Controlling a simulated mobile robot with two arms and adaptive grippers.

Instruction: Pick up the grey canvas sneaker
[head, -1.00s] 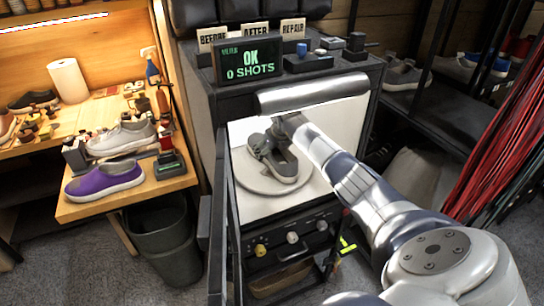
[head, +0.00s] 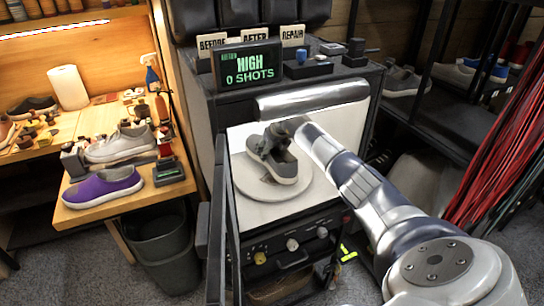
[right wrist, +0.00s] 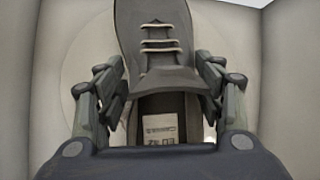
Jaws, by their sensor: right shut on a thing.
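The grey canvas sneaker (head: 279,165) is inside the photo booth, over the round white turntable (head: 301,192). It looks slightly raised from the turntable, but a gap is hard to make out. My right gripper (head: 284,129) reaches in from the right and is shut on the sneaker near its opening. In the right wrist view the sneaker (right wrist: 160,45) shows its pale laces, tongue and a printed insole label between the two fingers of my right gripper (right wrist: 163,78). My left gripper is not in view.
The booth's door (head: 228,225) stands open at the left. A lit display (head: 248,63) on top reads "HIGH" and "0 SHOTS". A wooden bench (head: 150,195) at left holds a purple sneaker (head: 103,186) and a white one (head: 121,143). Red cords (head: 500,140) hang at right.

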